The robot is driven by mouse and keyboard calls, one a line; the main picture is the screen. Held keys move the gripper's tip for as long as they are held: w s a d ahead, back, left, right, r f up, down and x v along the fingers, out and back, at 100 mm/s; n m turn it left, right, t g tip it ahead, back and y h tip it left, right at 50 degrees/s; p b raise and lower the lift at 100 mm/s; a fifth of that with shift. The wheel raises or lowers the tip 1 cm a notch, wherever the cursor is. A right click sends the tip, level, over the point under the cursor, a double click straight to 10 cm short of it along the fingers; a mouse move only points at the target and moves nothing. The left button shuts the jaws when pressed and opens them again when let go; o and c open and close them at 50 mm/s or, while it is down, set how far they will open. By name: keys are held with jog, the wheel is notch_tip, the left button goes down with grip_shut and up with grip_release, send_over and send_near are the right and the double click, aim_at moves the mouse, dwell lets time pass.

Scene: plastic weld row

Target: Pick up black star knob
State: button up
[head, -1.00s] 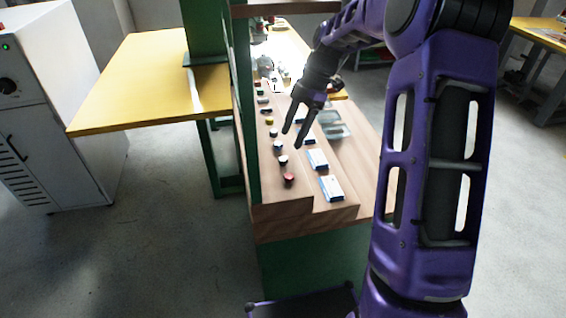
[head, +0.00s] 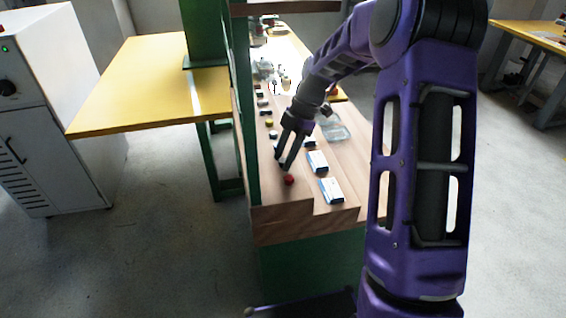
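My gripper (head: 283,160) is low over the near part of the wooden bench (head: 270,195), with its fingers apart and pointing down. It is over a row of small knobs and caps along the left side. A red knob (head: 289,180) stands just in front of the fingertips. A yellow-topped piece (head: 269,123) and a dark-and-white piece (head: 273,134) stand behind the gripper. The pieces right at the fingers are mostly hidden by them. The pieces are too small for me to tell which one is the black star knob. I see nothing clearly held.
Blue-and-white boxes (head: 331,190) lie in a row to the right of the knobs. A clear tray (head: 333,131) is farther back. A green post (head: 242,110) rises close along the bench's left side. A yellow table (head: 130,85) stands beyond it.

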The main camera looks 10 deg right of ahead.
grip_shut()
jog(key=shift+r, duration=0.25)
